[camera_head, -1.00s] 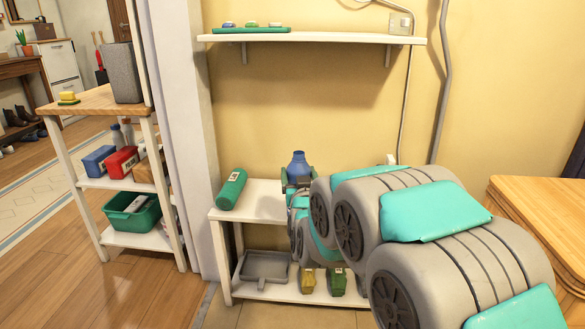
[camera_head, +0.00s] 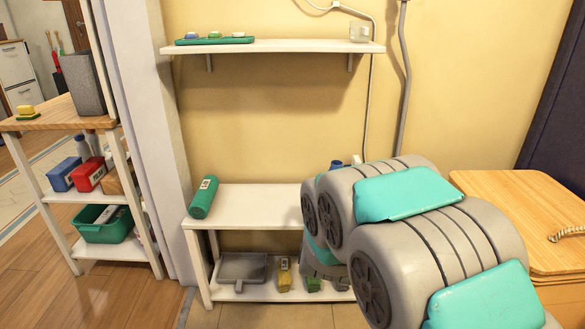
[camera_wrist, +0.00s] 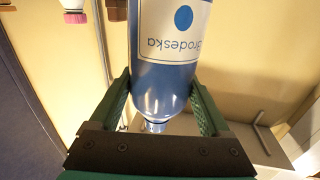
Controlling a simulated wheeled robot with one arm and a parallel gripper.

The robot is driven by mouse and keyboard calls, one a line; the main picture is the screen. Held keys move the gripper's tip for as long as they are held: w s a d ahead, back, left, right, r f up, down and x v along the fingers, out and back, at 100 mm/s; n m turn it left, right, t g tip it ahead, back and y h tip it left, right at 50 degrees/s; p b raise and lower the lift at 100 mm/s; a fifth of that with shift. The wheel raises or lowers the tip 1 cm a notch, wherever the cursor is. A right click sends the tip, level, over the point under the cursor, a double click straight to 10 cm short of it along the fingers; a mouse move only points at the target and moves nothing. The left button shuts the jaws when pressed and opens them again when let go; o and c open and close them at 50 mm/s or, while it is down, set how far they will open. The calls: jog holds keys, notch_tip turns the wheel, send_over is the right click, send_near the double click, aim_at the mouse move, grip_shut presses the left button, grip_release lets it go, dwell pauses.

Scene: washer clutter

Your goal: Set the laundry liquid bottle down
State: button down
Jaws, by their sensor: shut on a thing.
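A blue bottle with a pale label (camera_wrist: 172,35), taken here as the laundry liquid bottle, is between the green fingers of my gripper (camera_wrist: 165,98) in the wrist view. My gripper is shut on it. The label text reads upside down in that view. In the head view only a small blue part of the bottle (camera_head: 336,164) shows behind my arm, and my gripper is hidden there. The white low shelf unit (camera_head: 255,203) stands below and left of my arm. Whether the bottle touches its top is hidden.
A green bottle (camera_head: 203,197) lies at the left end of the shelf top; the middle is clear. A grey tray (camera_head: 242,268) and a yellow item (camera_head: 285,274) are on its lower level. A wall shelf (camera_head: 275,47) hangs above. A wooden surface (camera_head: 515,215) is at the right.

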jog(key=a+n+y+b, duration=0.4)
jog(key=a+n+y, duration=0.1)
jog(key=a+y, duration=0.15)
jog(key=w+f+p, duration=0.2)
jog(key=w+f, duration=0.1)
jog(key=w, duration=0.4)
jog(key=w+a+f+p, duration=0.1)
jog(key=w+f+p, duration=0.1)
jog(key=w, duration=0.6)
jog(key=shift+w+f+p, duration=0.2)
jog(key=shift+f+p, duration=0.2)
jog(key=shift+p, duration=0.15)
jog(key=shift+f, duration=0.1)
grip_release()
